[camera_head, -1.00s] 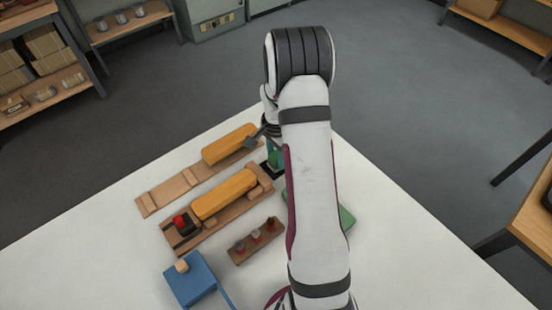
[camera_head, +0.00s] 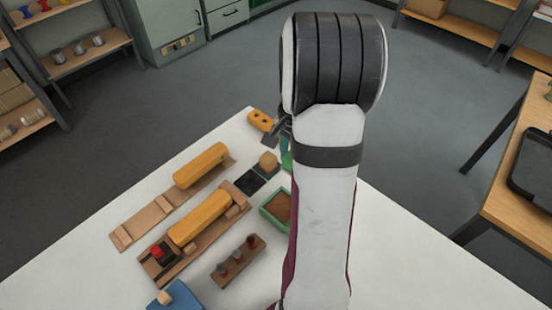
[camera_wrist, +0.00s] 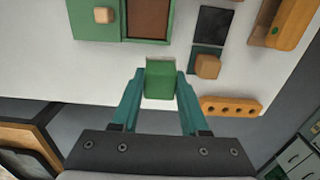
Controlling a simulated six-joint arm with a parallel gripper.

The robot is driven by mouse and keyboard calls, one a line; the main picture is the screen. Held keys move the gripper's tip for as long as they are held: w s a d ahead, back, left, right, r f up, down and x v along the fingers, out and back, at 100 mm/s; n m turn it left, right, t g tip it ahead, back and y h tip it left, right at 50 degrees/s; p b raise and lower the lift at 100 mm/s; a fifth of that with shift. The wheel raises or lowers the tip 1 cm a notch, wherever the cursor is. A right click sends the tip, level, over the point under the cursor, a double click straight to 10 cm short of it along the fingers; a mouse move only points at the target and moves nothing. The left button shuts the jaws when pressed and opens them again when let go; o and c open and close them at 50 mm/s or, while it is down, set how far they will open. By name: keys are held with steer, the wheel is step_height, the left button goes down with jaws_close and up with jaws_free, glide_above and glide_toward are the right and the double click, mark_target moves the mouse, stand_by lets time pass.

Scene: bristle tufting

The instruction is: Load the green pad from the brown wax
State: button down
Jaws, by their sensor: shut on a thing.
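My gripper (camera_wrist: 160,76) is shut on a green block, the green pad (camera_wrist: 160,84), held between its two teal fingers in the wrist view. In the head view my arm hides most of the gripper, and only a bit of green shows beside it. The brown wax (camera_wrist: 149,16) lies in a green-rimmed tray (camera_wrist: 171,20), at the top of the wrist view and ahead of the held pad. In the head view the wax (camera_head: 279,206) is partly visible left of my arm. The pad is apart from the tray.
A wooden cube (camera_wrist: 207,66) stands on a dark green square beside a bare black square (camera_wrist: 212,24). A yellow block with holes (camera_wrist: 231,106) lies near the table edge. Yellow bars (camera_head: 199,218), a rack of small pegs (camera_head: 238,258) and a blue box (camera_head: 178,297) stand left.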

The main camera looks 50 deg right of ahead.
steer(key=c, duration=0.9)
jaws_free()
steer(key=shift+c, duration=0.2)
jaws_close()
steer(key=a+f, duration=0.2)
steer(key=s+a+f, duration=0.1)
steer(key=a+f, duration=0.1)
steer(key=s+a+f, duration=0.1)
steer(key=a+f, duration=0.1)
steer(key=shift+s+f, duration=0.15)
steer(key=shift+f, duration=0.55)
steer(key=shift+f, duration=0.6)
steer(key=shift+r, duration=0.1)
step_height(320, 180, up, 7)
stand_by(0.4)
